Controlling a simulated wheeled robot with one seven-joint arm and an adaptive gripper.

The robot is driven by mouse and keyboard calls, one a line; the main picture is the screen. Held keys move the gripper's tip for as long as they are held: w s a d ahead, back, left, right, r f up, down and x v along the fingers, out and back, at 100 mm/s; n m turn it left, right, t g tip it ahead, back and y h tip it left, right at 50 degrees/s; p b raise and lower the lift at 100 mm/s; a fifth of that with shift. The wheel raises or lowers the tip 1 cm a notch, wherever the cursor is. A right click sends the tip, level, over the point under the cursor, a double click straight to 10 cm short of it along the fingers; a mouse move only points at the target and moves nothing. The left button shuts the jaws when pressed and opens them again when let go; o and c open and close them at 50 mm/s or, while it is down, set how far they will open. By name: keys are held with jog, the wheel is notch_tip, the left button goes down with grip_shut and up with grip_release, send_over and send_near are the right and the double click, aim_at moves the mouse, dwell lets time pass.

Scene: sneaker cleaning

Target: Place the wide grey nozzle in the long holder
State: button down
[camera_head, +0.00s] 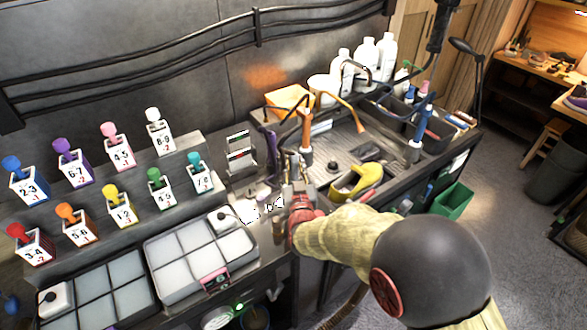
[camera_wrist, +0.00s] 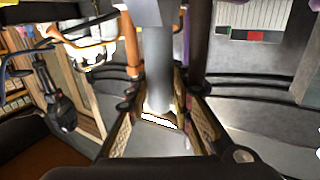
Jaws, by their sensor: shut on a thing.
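My gripper (camera_head: 297,192) is at the middle of the bench, left of the sink, with its jaws shut on the grey nozzle. In the wrist view the grey nozzle (camera_wrist: 157,65) is a smooth grey tube that runs up between the two finger pads of my gripper (camera_wrist: 162,122). A bright white patch shows at its near end. An orange tool (camera_wrist: 130,45) and a dark upright rod (camera_wrist: 198,50) stand on either side of it. The orange tool also shows in the head view (camera_head: 306,130). I cannot clearly make out the long holder; my gripper and these tools crowd that spot.
Several numbered bottles with coloured caps, such as the yellow one (camera_head: 121,208), stand on steps at left. Lidded grey boxes (camera_head: 195,262) lie in front.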

jog(key=shift+f, duration=0.7)
jog(key=c, duration=2)
grip_release()
jog(key=shift+f, duration=0.15)
jog(key=shift+c, duration=0.2)
jog(key=o, duration=0.5)
